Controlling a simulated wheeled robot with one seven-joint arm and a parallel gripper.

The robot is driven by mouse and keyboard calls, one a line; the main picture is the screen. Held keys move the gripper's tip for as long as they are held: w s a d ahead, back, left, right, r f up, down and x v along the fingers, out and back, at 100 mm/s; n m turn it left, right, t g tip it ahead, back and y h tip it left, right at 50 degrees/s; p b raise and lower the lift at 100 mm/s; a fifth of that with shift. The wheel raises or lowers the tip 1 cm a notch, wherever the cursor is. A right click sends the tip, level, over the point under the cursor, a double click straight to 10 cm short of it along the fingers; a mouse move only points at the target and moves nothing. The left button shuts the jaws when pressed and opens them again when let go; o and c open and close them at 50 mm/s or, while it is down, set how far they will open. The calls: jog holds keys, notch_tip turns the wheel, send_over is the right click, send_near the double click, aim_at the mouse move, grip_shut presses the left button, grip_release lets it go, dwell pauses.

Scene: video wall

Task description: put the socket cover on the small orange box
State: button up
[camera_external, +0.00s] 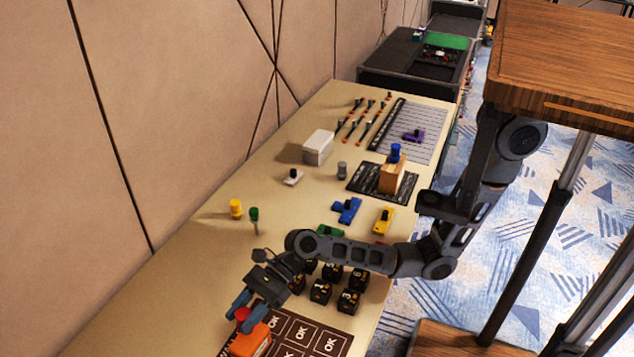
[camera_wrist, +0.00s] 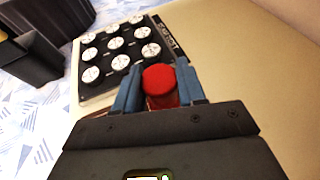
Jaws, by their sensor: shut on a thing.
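My gripper (camera_external: 240,309) is at the lower left of the outside view, pointing down at the near end of the table. Its blue fingers are shut on a red round piece (camera_external: 242,314), probably the socket cover. In the wrist view the red piece (camera_wrist: 160,85) is upright between the two fingertips. A small orange box (camera_external: 251,341) is directly below the fingers in the outside view. I cannot tell whether the red piece touches it. The orange box is not distinguishable in the wrist view.
A dark mat with "OK" squares (camera_external: 327,345) lies right of the orange box. Several black cubes (camera_external: 320,291) stand under my forearm. Yellow (camera_external: 236,208) and green (camera_external: 254,214) pieces stand farther back. The table's left side is clear.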

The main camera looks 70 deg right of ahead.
jog(key=shift+f, duration=1.45)
jog(key=shift+f, duration=0.15)
jog(key=o, duration=1)
jog(key=v, duration=1.2)
